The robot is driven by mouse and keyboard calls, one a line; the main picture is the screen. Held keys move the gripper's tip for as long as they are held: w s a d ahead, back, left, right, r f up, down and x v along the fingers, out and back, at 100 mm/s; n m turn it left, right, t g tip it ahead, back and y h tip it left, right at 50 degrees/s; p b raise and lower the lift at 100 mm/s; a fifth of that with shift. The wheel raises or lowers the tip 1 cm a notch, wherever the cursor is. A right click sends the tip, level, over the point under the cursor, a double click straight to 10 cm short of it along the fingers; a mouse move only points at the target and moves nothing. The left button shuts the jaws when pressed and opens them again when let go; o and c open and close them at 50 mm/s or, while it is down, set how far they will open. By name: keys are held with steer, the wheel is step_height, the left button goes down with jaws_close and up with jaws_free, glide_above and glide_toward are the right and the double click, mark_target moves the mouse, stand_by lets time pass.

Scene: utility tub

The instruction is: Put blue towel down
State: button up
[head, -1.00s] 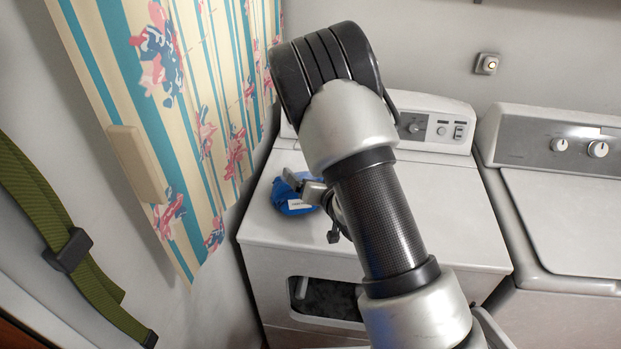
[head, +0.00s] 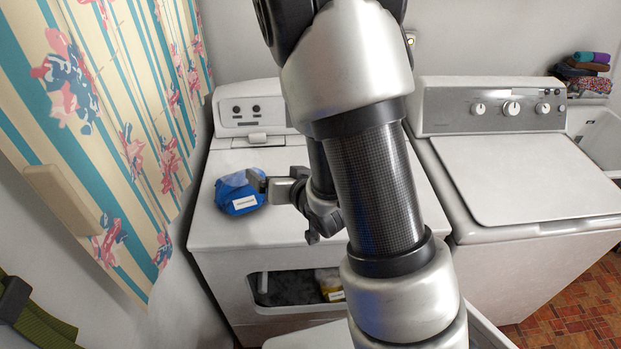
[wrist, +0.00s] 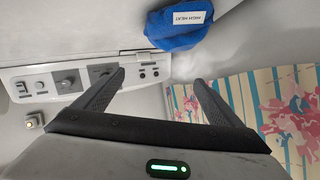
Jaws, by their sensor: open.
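The blue towel (head: 238,193) is a small folded bundle with a white label. It rests on the white top of the left machine (head: 270,225), near its left edge. My gripper (head: 262,184) is just right of the towel in the head view, partly hidden behind my arm. In the wrist view my gripper (wrist: 158,80) is open, with nothing between its fingers. The towel (wrist: 180,26) lies beyond the fingertips there and looks apart from them.
A second white machine (head: 530,180) stands to the right. Folded cloths (head: 583,72) lie by a white tub (head: 601,135) at the far right. A striped floral curtain (head: 120,130) hangs close on the left. The left machine's front window (head: 285,290) shows cloth inside.

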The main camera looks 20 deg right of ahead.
steer(key=s+d+r+g+h, duration=0.1)
steer(key=s+d+r+h, duration=0.15)
steer(key=r, duration=0.35)
steer(key=s+d+r+g+h, duration=0.1)
steer(key=s+d+r+g, duration=0.15)
steer(key=r, duration=0.35)
steer(key=s+r+g, duration=0.1)
steer(key=s+r, duration=0.2)
steer(key=s, duration=0.6)
steer(key=s+r+n+g, duration=0.1)
steer(key=s+r, duration=0.3)
steer(key=s, duration=0.6)
steer(key=shift+d+r+g, duration=0.15)
steer(key=shift+d+g, duration=0.1)
steer(key=shift+g, duration=0.4)
